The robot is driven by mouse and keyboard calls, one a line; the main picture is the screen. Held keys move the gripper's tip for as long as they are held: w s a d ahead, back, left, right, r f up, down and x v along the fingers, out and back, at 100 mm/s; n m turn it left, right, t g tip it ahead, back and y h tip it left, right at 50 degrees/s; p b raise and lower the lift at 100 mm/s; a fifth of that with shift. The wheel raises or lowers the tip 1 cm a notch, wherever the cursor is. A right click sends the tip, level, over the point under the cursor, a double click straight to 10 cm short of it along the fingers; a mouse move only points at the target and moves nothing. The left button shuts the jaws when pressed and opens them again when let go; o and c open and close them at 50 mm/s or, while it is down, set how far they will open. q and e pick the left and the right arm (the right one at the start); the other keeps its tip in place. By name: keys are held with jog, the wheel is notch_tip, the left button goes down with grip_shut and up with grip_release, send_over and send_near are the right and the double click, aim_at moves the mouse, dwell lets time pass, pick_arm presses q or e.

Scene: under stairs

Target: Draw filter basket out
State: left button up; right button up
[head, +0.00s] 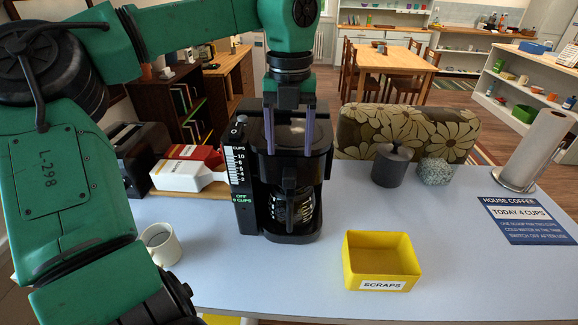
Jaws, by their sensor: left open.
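A black coffee maker (245,212) stands upright on the pale table, with a cup scale up its left side and a panel reading "OFF 0 CUPS". A glass carafe (291,210) sits in its lower bay. The filter basket is hard to tell from the dark housing above the carafe; a dark upright handle-like part shows at the front there. My left gripper (289,150) points down in front of the machine's upper part. Its two fingers are apart, one on each side of the middle, with nothing visibly held. Whether they touch the machine cannot be told. My right gripper is not in view.
A yellow scraps bin (382,283) stands front right of the machine, a white mug (161,244) front left. Cartons (186,172) and a toaster (139,152) are left. A dark lidded canister (391,167), a coffee sign (530,219) and a paper roll (538,147) are right.

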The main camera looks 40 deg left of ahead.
aim_at(290, 170)
pick_arm(q)
notch_tip(290, 170, down, 8)
jog(key=shift+f+p, duration=0.2)
jog(key=shift+p, duration=0.7)
jog(key=shift+f, duration=0.3)
grip_shut()
jog(key=c, duration=0.8)
grip_release()
grip_shut()
jog(key=shift+r, duration=0.1)
